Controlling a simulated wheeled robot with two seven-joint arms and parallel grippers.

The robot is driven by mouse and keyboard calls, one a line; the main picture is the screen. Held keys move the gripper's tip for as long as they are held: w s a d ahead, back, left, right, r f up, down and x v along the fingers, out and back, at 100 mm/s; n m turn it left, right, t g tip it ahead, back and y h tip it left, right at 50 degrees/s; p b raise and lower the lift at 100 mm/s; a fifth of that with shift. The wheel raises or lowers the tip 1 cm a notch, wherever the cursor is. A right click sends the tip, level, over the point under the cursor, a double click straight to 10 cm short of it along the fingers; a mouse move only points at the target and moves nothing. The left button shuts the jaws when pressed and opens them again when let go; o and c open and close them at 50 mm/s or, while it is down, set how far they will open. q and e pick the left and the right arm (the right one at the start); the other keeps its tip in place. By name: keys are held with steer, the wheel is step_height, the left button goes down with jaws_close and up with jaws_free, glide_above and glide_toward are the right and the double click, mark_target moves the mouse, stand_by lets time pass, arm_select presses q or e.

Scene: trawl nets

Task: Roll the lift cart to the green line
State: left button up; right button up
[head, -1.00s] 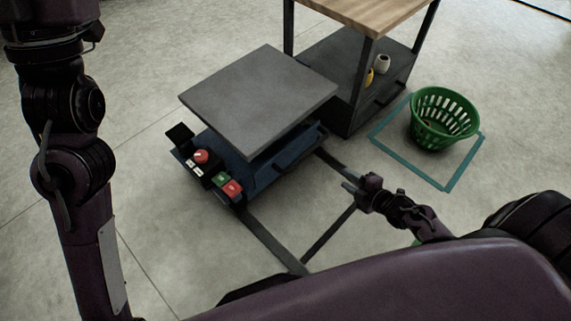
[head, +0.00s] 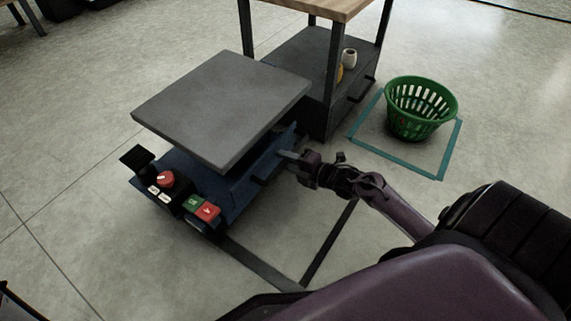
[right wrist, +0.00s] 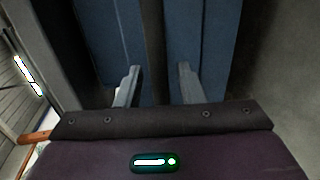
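The lift cart has a flat grey platform (head: 222,108) over a blue base (head: 235,195). Its near end carries a panel with a red knob (head: 165,179) and green and red buttons (head: 202,208). My right gripper (head: 288,160) is at the cart's right side, by a dark side handle (head: 272,168). In the right wrist view the fingers (right wrist: 158,88) are spread, with a dark vertical bar (right wrist: 153,50) between them and the blue base behind; I cannot tell whether they touch the bar. My left gripper is out of view. A teal-green outline (head: 398,163) lies on the floor; no other green line shows.
A green basket (head: 420,108) stands inside the teal outline. Dark strips (head: 262,262) mark the floor near me.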

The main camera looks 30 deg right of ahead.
steer(key=shift+w+a+f, duration=0.1)
steer(key=shift+w, duration=0.2)
jaws_close()
steer(key=shift+s, duration=0.15)
